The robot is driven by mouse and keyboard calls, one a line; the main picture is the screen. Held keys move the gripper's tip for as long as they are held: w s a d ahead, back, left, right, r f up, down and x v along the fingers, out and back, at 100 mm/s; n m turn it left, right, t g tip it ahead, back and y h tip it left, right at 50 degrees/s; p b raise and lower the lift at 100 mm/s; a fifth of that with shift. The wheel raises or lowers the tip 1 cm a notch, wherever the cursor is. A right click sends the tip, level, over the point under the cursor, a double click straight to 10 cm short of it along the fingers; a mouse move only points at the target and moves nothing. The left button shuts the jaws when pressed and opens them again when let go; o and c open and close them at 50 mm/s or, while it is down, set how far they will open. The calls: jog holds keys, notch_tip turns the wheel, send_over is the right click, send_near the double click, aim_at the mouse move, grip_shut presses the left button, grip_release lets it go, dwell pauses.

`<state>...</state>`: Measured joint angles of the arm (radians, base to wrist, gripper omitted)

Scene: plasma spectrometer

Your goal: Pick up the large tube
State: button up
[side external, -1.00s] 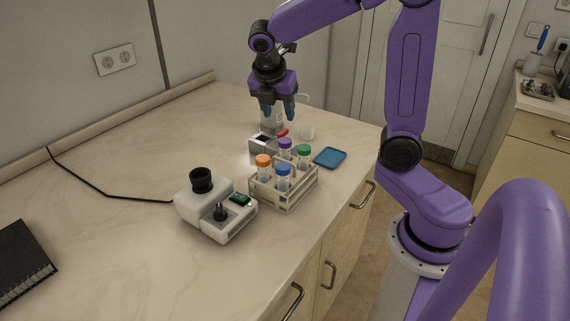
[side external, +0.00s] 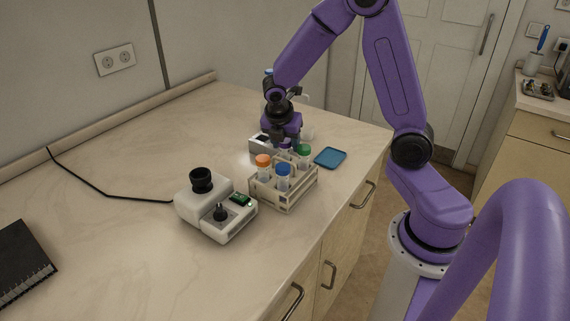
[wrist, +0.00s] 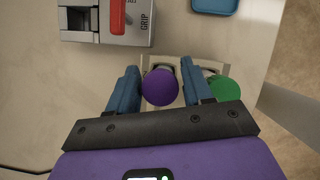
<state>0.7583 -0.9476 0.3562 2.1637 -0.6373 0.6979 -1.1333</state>
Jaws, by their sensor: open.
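A wooden rack (side external: 292,203) holds tubes with orange (side external: 263,160), blue (side external: 283,170), green (side external: 304,150) and purple caps. I cannot tell which of them the task calls the large tube. My gripper (wrist: 158,70) is open and points down over the back of the rack. In the wrist view the purple cap (wrist: 160,87) lies between my two blue fingers, with a gap beside the left finger. The green cap (wrist: 224,88) is just outside the right finger. In the side view my gripper (side external: 285,143) mostly hides the purple-capped tube.
A grey box (wrist: 100,37) with a red lever (wrist: 117,17) and a "GRIP" label stands close behind the rack. A blue dish (side external: 330,157) lies to the right. A white instrument (side external: 216,212) with a black eyepiece stands left of the rack. The counter's left side is largely clear.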

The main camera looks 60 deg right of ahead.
jog(key=shift+d+f, duration=0.25)
jog(key=shift+f, duration=0.45)
grip_shut()
notch_tip(320, 180, up, 10)
jog(key=shift+r, duration=0.1)
dwell(0.3)
